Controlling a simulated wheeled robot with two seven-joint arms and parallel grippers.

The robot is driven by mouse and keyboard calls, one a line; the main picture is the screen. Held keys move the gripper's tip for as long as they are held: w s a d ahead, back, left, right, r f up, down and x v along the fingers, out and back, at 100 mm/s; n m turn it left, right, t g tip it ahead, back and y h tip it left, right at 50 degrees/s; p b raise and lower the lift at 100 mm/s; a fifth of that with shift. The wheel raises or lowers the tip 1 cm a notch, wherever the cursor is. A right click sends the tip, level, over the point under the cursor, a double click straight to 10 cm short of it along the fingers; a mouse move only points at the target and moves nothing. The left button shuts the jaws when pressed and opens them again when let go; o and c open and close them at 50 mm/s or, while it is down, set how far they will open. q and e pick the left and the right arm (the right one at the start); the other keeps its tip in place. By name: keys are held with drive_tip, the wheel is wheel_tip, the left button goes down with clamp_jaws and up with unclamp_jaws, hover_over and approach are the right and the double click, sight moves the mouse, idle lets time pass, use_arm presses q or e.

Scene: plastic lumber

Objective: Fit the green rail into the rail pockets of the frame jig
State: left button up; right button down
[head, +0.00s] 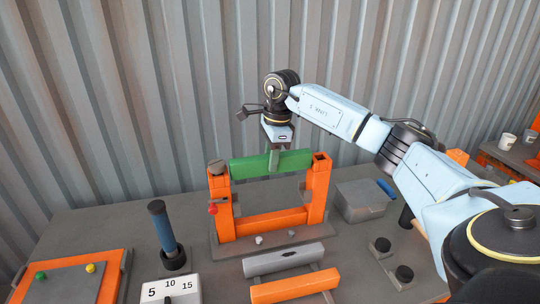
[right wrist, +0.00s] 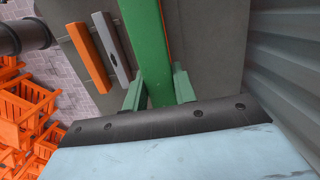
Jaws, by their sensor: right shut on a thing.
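The green rail (head: 250,167) lies roughly level at the top of the orange frame jig (head: 265,224), between its two uprights. Its left end is close to the left upright and its right end close to the top of the right upright (head: 319,178). I cannot tell whether either end sits in a pocket. My right gripper (head: 273,158) comes down from above and is shut on the rail near its middle. In the right wrist view the rail (right wrist: 152,50) runs between the two fingers (right wrist: 158,90). My left gripper is not in view.
A grey rail (head: 284,259) and an orange rail (head: 294,286) lie in front of the jig. A blue-handled tool (head: 160,226) stands in a dark holder at left. A grey box (head: 361,200) is right of the jig. A corrugated wall (head: 130,90) stands behind.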

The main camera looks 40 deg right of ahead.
drive_tip(key=shift+r, duration=0.1)
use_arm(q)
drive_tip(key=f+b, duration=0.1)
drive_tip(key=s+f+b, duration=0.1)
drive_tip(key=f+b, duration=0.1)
use_arm(e)
wheel_tip(320, 180, down, 6)
idle(0.5)
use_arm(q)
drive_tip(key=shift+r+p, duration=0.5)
use_arm(e)
drive_tip(key=shift+r, duration=0.1)
idle(1.4)
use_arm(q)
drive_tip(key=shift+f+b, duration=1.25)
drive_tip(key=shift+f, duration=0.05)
use_arm(e)
drive_tip(key=shift+f, duration=2.2)
drive_tip(key=c, duration=1.1)
unclamp_jaws()
drive_tip(key=shift+o, duration=0.2)
